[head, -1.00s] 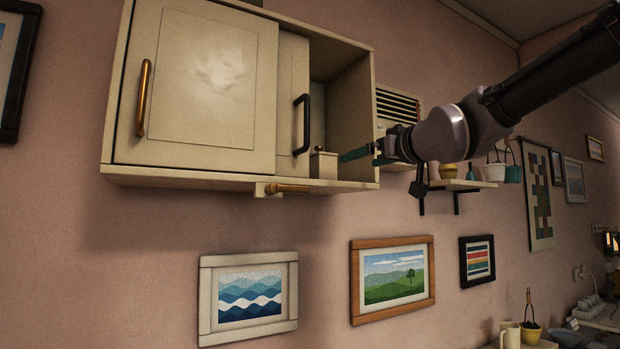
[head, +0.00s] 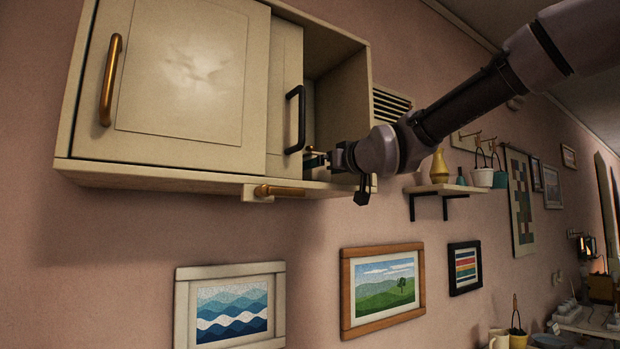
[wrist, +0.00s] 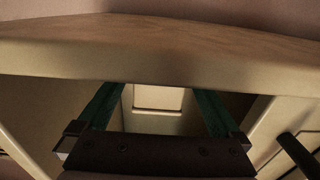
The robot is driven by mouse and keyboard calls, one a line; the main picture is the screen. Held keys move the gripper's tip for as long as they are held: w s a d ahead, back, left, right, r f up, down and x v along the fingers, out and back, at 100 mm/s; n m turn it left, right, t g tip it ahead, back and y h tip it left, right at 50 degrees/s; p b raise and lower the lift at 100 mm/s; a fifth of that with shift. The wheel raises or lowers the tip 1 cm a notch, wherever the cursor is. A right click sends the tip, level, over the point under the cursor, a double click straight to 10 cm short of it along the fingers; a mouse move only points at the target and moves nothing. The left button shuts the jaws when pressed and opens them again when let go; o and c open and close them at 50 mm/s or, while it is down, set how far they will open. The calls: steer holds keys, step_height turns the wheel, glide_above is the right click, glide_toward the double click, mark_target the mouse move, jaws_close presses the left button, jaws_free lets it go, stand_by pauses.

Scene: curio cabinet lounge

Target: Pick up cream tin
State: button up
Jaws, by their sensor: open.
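The cream tin (wrist: 158,122) shows in the wrist view as a pale box between the two green fingers of my gripper (wrist: 162,95). The fingers are open, one on each side of it. I cannot tell whether they touch it. In the head view my gripper (head: 318,158) reaches into the open right part of the wall cabinet (head: 340,105), just above its floor. There the tin is mostly hidden behind my gripper and the black door handle.
The sliding door with the black handle (head: 296,120) stands close left of my gripper. A cabinet board edge (wrist: 160,55) crosses the wrist view close by. A wooden-handled fitting (head: 280,190) sits under the cabinet. A wall shelf (head: 445,188) with small items is further right.

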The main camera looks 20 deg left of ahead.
steer(key=x, duration=0.4)
steer(key=shift+w, duration=0.15)
steer(key=c, duration=1.5)
steer(key=shift+o, duration=0.3)
steer(key=shift+r, duration=0.1)
steer(key=shift+r, duration=0.2)
steer(key=v, duration=3.2)
steer(key=shift+a, duration=0.1)
steer(key=o, duration=0.4)
jaws_close()
